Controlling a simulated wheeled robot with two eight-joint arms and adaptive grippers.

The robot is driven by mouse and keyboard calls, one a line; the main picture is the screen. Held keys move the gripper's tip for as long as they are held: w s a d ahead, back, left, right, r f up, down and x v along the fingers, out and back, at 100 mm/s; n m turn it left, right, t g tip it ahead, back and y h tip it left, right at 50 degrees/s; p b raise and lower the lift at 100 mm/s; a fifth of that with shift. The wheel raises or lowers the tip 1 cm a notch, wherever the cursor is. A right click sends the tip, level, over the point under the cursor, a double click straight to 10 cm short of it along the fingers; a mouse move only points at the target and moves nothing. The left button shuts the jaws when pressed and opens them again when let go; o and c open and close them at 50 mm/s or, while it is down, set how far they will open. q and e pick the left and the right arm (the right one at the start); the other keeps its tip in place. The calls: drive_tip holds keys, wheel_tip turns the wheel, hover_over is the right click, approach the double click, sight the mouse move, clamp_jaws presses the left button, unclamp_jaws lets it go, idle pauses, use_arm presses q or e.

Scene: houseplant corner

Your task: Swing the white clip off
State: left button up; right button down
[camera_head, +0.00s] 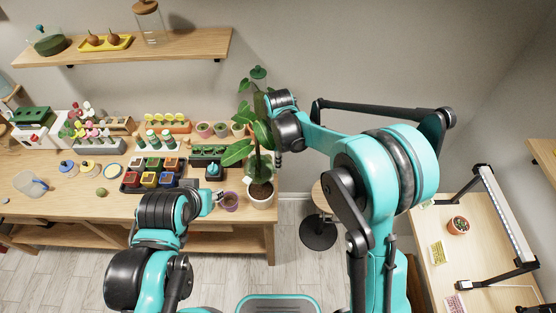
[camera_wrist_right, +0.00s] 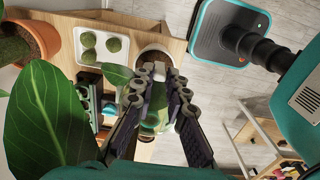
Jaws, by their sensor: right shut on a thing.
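A tall broad-leaved plant (camera_head: 258,135) stands in a white pot (camera_head: 261,201) at the table's right end. My right gripper (camera_wrist_right: 158,75) is beside its stem, among the leaves, pointing down toward the pot soil. Its fingers are close together, shut on a small pale thing between the tips, which seems to be the white clip (camera_wrist_right: 159,70). Whether the clip still touches the stem is hidden. In the head view the right wrist and leaves mostly cover the clip.
Colourful small pots in a dark tray (camera_head: 125,184) and other pots crowd the table left of the plant. A large leaf (camera_wrist_right: 45,120) hangs close to the right wrist. A side bench (camera_head: 490,260) holds a lamp.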

drive_tip(key=shift+d, duration=0.1)
drive_tip(key=shift+d+f+y+b, duration=0.45)
drive_tip(key=shift+d+y+b, duration=0.35)
drive_tip(key=shift+y+b, duration=1)
drive_tip(key=shift+d+f+y+b, duration=0.5)
drive_tip(key=shift+d+y+b, duration=0.35)
drive_tip(key=shift+y+b, duration=0.95)
drive_tip(key=shift+d+f+y+b, duration=0.45)
drive_tip(key=shift+d+y+b, duration=0.35)
drive_tip(key=shift+y+b, duration=1)
drive_tip(key=shift+h+b, duration=0.3)
drive_tip(key=shift+b, duration=0.1)
drive_tip(key=c, duration=1.5)
unclamp_jaws()
drive_tip(key=shift+c, duration=0.2)
drive_tip(key=shift+r, duration=0.1)
drive_tip(key=v, duration=1.2)
